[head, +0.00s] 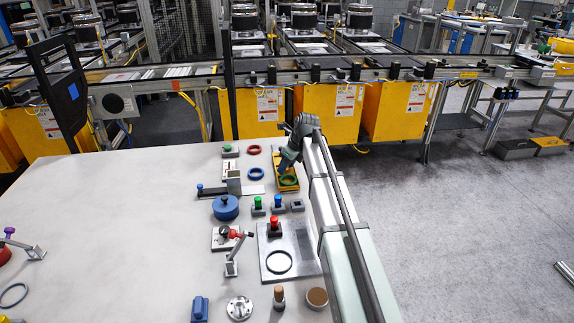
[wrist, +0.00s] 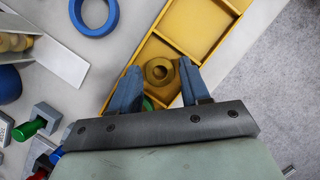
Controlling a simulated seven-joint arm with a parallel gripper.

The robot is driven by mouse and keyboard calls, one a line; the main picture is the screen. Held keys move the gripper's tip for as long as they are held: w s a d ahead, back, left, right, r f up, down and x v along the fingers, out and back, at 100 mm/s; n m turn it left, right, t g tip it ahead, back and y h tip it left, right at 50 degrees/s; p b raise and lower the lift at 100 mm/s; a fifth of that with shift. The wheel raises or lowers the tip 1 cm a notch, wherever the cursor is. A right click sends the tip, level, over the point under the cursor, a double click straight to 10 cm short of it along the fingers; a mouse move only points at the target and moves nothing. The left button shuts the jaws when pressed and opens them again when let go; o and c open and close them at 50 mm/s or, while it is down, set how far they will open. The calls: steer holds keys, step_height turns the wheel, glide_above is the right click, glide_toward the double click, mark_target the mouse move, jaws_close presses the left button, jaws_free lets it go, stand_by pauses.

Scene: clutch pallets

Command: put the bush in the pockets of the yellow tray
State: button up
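The yellow tray (head: 278,159) lies near the right edge of the table; its pockets show in the wrist view (wrist: 151,53). The bush (wrist: 159,71), a small brass-coloured ring with a round hole, appears in the wrist view over or in a middle pocket. I cannot tell whether it rests on the pocket floor. My gripper (wrist: 161,88) is above the tray, its two blue fingers spread on either side of the bush, with gaps visible. My gripper (head: 286,166) hides part of the tray in the head view. A green ring (head: 288,181) lies in the tray's near end.
A blue ring (head: 256,174) and a red ring (head: 253,150) lie left of the tray. Green and blue-topped blocks (head: 258,206) stand in front of it. A grey plate (head: 302,238) with a red-knobbed block lies nearer. The table's left part is mostly clear.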

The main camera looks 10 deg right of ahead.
steer(key=shift+r, duration=0.1)
steer(key=v, duration=1.2)
